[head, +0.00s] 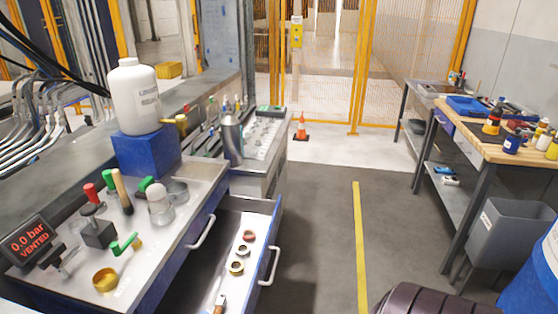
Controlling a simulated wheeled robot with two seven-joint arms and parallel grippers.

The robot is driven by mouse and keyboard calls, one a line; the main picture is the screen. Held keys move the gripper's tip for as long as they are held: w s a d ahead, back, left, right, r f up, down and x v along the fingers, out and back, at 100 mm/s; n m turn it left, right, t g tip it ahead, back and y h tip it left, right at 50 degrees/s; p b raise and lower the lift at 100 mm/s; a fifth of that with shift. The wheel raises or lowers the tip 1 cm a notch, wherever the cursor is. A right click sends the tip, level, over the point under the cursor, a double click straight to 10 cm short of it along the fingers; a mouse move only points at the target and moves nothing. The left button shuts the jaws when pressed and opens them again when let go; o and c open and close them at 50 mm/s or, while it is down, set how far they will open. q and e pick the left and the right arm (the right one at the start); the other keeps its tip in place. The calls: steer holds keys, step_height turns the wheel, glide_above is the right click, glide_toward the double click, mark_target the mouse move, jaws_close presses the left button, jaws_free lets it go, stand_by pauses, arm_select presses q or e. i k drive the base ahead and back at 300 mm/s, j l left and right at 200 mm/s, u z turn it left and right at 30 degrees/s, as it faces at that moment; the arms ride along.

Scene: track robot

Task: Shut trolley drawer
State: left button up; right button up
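The trolley (180,212) stands at the left with a pale metal top. One of its drawers (212,272) is pulled out to the right, so its light inside shows. The drawer has a blue front (262,262) with a pale bar handle (271,266). Several rings, red, grey and brass, lie in the drawer, and part of a tool (220,303) shows at its near end. Another handle (203,233), higher up, is on a blue front close to the trolley body. Neither of my grippers is in view.
A blue block (146,153) with a white bottle (134,97), a pressure display (30,243) and loose fittings stand on the trolley top. The floor right of the drawer is clear, with a yellow line (360,240). A workbench (490,140) and grey bin (503,236) stand right.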

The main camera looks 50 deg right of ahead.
mark_target(221, 257)
steer(key=z, duration=1.45)
